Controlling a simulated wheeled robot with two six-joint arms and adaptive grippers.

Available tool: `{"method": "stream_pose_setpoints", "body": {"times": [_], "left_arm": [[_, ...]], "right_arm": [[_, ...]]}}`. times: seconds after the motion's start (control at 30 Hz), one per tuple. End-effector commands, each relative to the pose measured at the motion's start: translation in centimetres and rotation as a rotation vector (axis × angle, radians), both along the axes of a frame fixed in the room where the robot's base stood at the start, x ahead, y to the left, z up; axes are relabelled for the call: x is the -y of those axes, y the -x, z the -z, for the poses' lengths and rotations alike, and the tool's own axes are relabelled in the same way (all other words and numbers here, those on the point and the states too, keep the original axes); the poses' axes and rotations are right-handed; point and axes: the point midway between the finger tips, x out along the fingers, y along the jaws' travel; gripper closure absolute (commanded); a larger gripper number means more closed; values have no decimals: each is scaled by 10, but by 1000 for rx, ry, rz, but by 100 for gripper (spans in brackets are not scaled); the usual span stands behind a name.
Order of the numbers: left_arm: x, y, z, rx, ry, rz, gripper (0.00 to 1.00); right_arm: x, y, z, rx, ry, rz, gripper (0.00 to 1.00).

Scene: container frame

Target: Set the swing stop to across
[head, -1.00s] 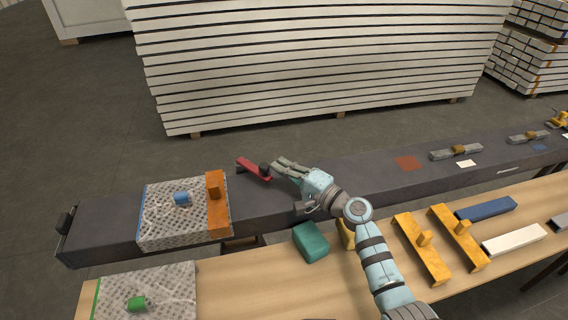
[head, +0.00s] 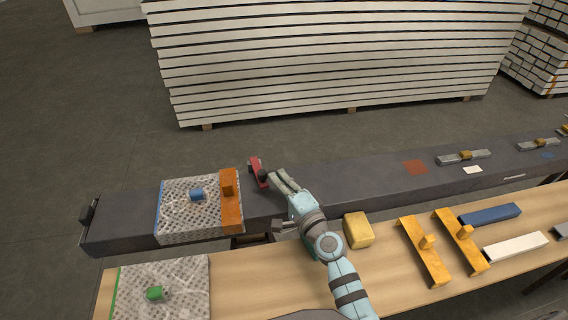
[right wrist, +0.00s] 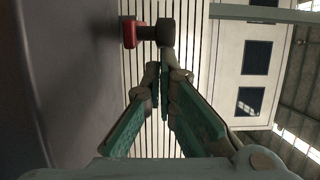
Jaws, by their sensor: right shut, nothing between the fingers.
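The swing stop is a short red bar (head: 255,167) with a dark knob on top of the dark grey beam. It lies at a steep angle to the beam's length, close to across it. My right gripper (head: 279,182) is shut and empty, with its fingertips just right of the knob; I cannot tell whether they touch. In the right wrist view the red bar (right wrist: 130,34) and its dark knob (right wrist: 166,32) show just beyond the fingertips (right wrist: 160,72). My left gripper is not in view.
Left of the stop, a perforated plate with an orange bar (head: 230,201) and a blue knob sits on the beam (head: 330,184). The wooden bench in front holds a yellow block (head: 358,230), orange brackets (head: 425,252) and a green-knobbed plate (head: 180,285).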

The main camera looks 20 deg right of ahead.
Motion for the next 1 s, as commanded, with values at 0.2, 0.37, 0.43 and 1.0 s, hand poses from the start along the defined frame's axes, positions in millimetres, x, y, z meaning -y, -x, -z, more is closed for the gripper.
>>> {"method": "stream_pose_setpoints", "body": {"times": [0.2, 0.37, 0.43, 1.0], "left_arm": [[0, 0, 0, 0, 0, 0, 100], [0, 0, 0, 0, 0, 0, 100], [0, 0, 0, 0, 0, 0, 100], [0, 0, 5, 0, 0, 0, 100]], "right_arm": [[-1, 5, 1, -1, 0, 12, 100], [-2, 5, 1, -1, 0, 12, 100], [-3, 5, 1, -1, 0, 12, 100], [23, 7, 3, 0, 5, -2, 100]]}}
